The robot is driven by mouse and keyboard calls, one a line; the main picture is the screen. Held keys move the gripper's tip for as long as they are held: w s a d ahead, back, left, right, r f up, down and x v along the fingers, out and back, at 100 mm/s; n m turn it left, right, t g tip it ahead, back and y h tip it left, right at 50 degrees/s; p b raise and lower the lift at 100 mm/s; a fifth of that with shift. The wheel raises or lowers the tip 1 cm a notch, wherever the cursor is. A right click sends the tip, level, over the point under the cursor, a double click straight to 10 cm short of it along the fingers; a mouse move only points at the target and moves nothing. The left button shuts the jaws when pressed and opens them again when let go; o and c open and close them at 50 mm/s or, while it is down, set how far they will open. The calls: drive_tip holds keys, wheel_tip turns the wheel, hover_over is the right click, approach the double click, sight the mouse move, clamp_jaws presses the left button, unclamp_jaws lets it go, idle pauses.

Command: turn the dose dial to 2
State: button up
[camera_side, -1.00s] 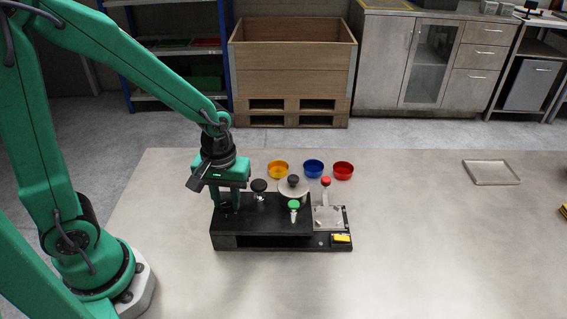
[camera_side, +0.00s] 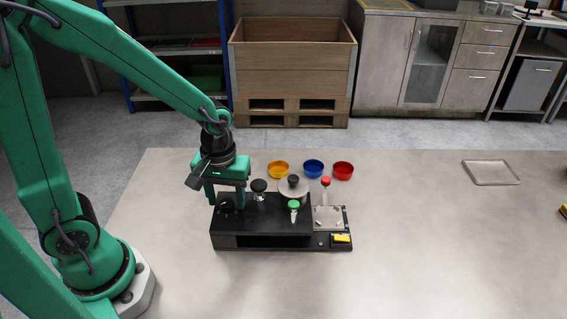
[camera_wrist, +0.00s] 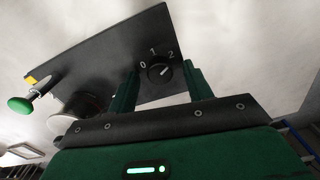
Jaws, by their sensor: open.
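The dose dial (camera_wrist: 159,71) is a small black round knob on the black machine (camera_wrist: 100,58), with white marks 0, 1 and 2 around it. A pale pointer line on the knob appears turned toward the 2, but it is small. In the side view the dial (camera_side: 226,205) sits at the left end of the machine's top (camera_side: 270,208). My gripper (camera_side: 225,199) is open above the dial, its green fingers on either side. In the wrist view my gripper (camera_wrist: 160,76) shows a gap between each finger and the knob.
Yellow (camera_side: 278,169), blue (camera_side: 313,168) and red (camera_side: 343,170) bowls sit behind. A metal tray (camera_side: 491,172) lies far right; the table between is clear.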

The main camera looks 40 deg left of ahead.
sight(224, 202)
drive_tip(key=shift+r, duration=3.75)
drive_tip(key=shift+r, duration=0.1)
drive_tip(key=s+a+r+m+t, duration=0.3)
drive_tip(key=s+r+m+t, duration=0.2)
drive_tip(key=r, duration=0.4)
drive_tip(key=shift+s+a+m+t, duration=0.15)
drive_tip(key=shift+s+m+t, duration=0.25)
drive_tip(key=shift+m, duration=0.8)
